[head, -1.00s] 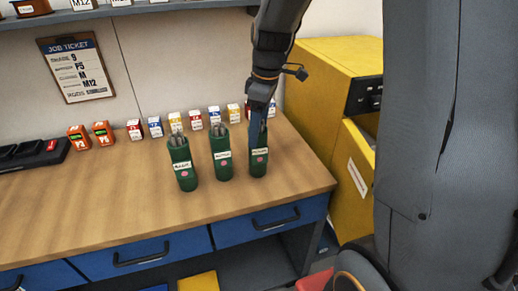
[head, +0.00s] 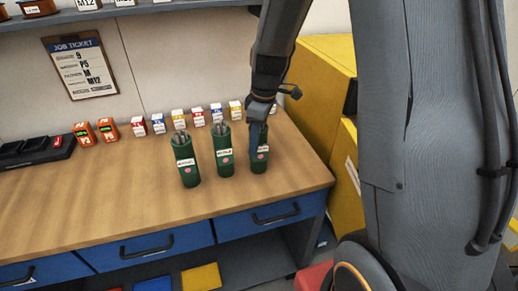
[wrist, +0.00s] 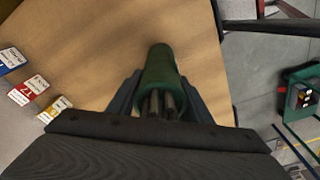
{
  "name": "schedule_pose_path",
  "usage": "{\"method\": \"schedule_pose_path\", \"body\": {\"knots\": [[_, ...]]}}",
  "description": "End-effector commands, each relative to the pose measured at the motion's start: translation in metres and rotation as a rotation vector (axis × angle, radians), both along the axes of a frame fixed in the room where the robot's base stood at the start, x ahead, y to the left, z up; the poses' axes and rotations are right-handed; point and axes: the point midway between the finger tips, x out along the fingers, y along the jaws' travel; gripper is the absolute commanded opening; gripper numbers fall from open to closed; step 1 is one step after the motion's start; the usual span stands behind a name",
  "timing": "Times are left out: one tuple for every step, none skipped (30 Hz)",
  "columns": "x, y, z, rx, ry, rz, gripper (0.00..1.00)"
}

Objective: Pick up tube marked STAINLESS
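Three green tubes stand upright in a row on the wooden bench, each with a white label, a pink dot and grey rods in its open top. They are the left tube (head: 186,168), the middle tube (head: 225,160) and the right tube (head: 262,158). The labels are too small to read surely. My gripper (head: 255,143) points down at the right tube, one finger covering part of its left side. In the wrist view, the tube (wrist: 160,65) lies between the two fingers (wrist: 160,88), close to both. Whether they press on it I cannot tell.
Small labelled boxes (head: 198,117) line the back of the wooden bench (head: 100,195). A yellow cabinet (head: 315,90) stands right of the bench. The bench front is clear.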

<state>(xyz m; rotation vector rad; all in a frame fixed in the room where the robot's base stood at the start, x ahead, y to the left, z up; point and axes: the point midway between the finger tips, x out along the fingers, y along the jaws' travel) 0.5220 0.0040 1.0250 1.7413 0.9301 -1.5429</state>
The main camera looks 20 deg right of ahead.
Motion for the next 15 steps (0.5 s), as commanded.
{"method": "schedule_pose_path", "body": {"knots": [[-0.0001,0.0,0.0,0.0,0.0,0.0,0.29],[-0.0001,0.0,0.0001,0.0,0.0,0.0,0.23],[-0.0001,-0.0001,0.0001,0.0,0.0,0.0,0.17],[-0.0001,0.0,0.0001,0.0,0.0,0.0,0.12],[-0.0001,-0.0001,0.0001,0.0,0.0,0.0,0.07],[-0.0001,0.0,0.0001,0.0,0.0,0.0,0.0],[-0.0001,0.0,0.0001,0.0,0.0,0.0,0.0],[-0.0001,0.0,0.0001,0.0,0.0,0.0,0.0],[0.0008,-0.0001,0.0012,0.0,-0.002,0.0,0.0],[0.0008,-0.0001,0.0012,0.0,-0.002,0.0,0.0],[0.0008,-0.0001,0.0012,0.0,-0.002,0.0,0.0],[0.0008,-0.0001,0.0012,0.0,-0.002,0.0,0.0],[0.0008,-0.0001,0.0012,0.0,-0.002,0.0,0.0],[0.0009,-0.0001,0.0014,0.0,-0.002,0.0,0.0],[0.001,-0.0001,0.002,0.001,-0.003,0.0,0.0]]}}
